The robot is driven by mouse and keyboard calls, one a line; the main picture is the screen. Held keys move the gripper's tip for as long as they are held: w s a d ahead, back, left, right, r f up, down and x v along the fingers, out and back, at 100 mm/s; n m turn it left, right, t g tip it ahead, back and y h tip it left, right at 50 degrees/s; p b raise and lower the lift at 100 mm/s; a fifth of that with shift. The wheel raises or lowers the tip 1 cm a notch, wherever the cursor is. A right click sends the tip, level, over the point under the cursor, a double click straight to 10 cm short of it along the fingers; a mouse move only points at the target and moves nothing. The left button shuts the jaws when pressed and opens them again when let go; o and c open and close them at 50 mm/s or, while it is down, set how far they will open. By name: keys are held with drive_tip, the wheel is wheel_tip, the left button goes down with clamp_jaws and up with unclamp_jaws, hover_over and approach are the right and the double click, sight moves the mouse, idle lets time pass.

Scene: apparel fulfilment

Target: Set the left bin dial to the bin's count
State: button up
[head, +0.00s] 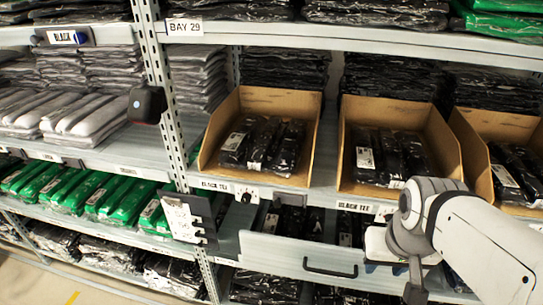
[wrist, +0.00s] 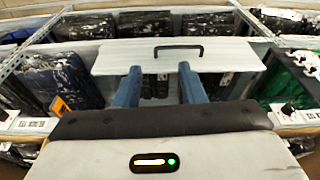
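The left cardboard bin (head: 205,160) stands on the middle shelf in the head view. Three black plastic-wrapped packs (head: 262,142) show inside it; anything beneath them is hidden. A small pale dial (head: 247,194) with a dark knob sits on the shelf edge below this bin. Its setting is too small to read. My gripper (wrist: 158,88) shows in the wrist view with its two blue fingers apart and nothing visible between them. It faces a pale drawer front with a black handle. In the head view my arm is at the right, away from the dial, and its fingers cannot be made out.
A drawer (head: 290,255) with a black handle (head: 330,270) stands pulled out below the left bin. Two more cardboard bins (head: 345,165) (head: 470,150) stand to the right. A hanging white card (head: 180,218) is left of the drawer, by the upright. Packed shelves surround these.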

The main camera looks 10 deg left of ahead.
drive_tip(key=shift+o, duration=0.3)
drive_tip(key=shift+a, duration=0.15)
drive_tip(key=shift+o, duration=0.8)
drive_tip(key=shift+f+n, duration=0.2)
drive_tip(key=shift+n, duration=0.1)
drive_tip(key=w+a+f+n+t+h+b, duration=0.35)
drive_tip(key=w+f+n+h+b, duration=0.5)
drive_tip(key=n, duration=0.85)
drive_tip(key=n+t+y+b, duration=0.8)
drive_tip(key=n+t, duration=0.4)
drive_tip(key=n, duration=0.8)
approach(245, 202)
drive_tip(key=shift+h, duration=0.25)
drive_tip(key=w, duration=0.8)
drive_tip(key=shift+w, duration=0.4)
